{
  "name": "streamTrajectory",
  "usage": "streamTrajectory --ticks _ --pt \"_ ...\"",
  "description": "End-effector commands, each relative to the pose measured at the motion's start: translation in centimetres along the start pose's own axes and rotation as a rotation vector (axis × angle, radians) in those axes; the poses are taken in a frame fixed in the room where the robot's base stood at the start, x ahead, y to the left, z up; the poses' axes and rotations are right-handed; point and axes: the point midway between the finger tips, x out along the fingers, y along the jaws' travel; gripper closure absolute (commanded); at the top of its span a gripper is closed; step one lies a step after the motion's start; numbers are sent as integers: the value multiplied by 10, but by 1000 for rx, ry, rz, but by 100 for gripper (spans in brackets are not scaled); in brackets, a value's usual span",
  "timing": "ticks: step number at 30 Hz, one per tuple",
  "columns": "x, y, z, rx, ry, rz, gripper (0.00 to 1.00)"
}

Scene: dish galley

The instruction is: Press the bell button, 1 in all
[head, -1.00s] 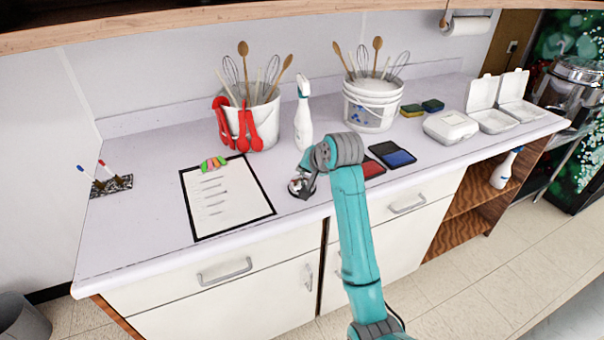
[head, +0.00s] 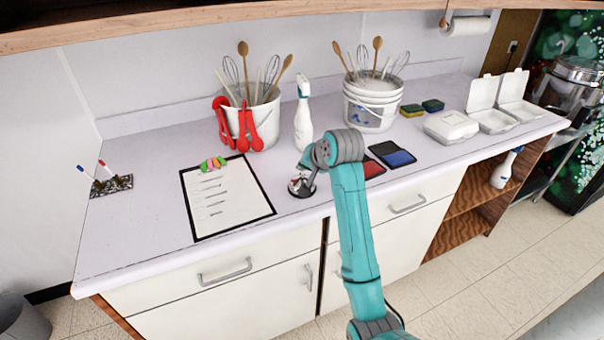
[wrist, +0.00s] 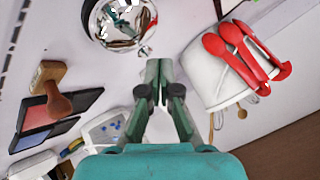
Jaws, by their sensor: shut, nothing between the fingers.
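The bell (head: 301,188) is a shiny chrome dome on the counter, just right of the clipboard. In the wrist view the bell (wrist: 118,20) is at the top, partly cut off, with a small round knob (wrist: 145,52) showing at its lower right edge. My gripper (wrist: 158,68) is shut and empty, its fingertips close to that knob in the picture. I cannot tell whether they touch it. In the head view my wrist hides most of the gripper and part of the bell.
A clipboard (head: 228,203) lies left of the bell. A spray bottle (head: 303,125) and a bucket with red utensils (head: 262,122) stand behind. Red and blue ink pads (head: 392,156) lie right of my arm. A wooden stamp (wrist: 52,92) is beside them in the wrist view.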

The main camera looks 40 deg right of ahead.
Motion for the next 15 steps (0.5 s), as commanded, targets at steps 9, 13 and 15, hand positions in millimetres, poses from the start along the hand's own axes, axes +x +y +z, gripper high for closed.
streamTrajectory --ticks 9,13,15 --pt "-5 -4 -3 0 0 0 100" --pt "-5 -4 -4 0 0 0 100" --pt "-7 -5 -5 -1 1 -1 100"
